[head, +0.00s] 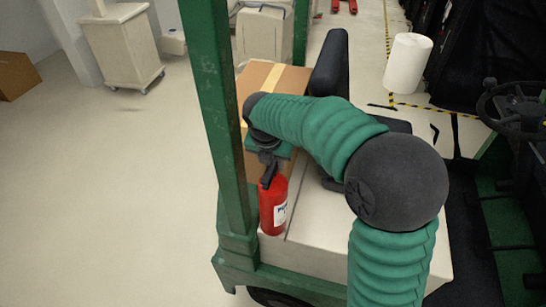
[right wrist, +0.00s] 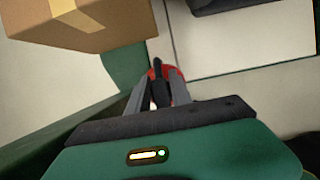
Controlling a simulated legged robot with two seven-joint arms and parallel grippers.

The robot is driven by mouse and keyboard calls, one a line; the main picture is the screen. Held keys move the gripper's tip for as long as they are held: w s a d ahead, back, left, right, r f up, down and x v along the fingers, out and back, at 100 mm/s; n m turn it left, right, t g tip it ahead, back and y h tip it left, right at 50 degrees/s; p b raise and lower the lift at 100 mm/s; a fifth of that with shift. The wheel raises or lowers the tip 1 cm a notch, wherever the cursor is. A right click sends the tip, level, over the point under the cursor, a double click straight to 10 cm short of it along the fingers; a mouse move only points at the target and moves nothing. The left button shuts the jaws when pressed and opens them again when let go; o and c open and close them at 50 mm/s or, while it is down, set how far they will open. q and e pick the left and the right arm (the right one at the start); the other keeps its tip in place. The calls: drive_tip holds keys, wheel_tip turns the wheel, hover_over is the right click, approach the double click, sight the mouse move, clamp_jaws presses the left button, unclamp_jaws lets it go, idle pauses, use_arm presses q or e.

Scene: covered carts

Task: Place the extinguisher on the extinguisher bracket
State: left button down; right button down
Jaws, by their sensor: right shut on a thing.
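The red extinguisher (head: 272,207) with a white label and black top hangs upright from my right gripper (head: 268,158) in the head view, in front of the cart's pale top and beside the green post. In the right wrist view, the fingers of my right gripper (right wrist: 157,95) close around the black top of the extinguisher (right wrist: 165,70), with only some red showing beyond. I cannot tell whether its base touches the surface below. No bracket can be made out in either view. My left gripper is not in view.
A cardboard box (head: 276,84) stands on the cart behind the gripper; it also shows in the right wrist view (right wrist: 90,22). The green post (head: 212,110) rises close on the left. A white roll (head: 408,63) stands farther back. Open floor lies left.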

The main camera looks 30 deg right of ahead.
drive_tip(key=shift+w+a+f, duration=0.2)
drive_tip(key=shift+a+f, duration=0.05)
drive_tip(key=shift+f, duration=0.5)
drive_tip(key=shift+s, duration=0.1)
drive_tip(key=c, duration=1.6)
unclamp_jaws()
drive_tip(key=shift+s+f, duration=0.1)
drive_tip(key=shift+f, duration=0.1)
drive_tip(key=o, duration=0.4)
drive_tip(key=shift+o, duration=0.2)
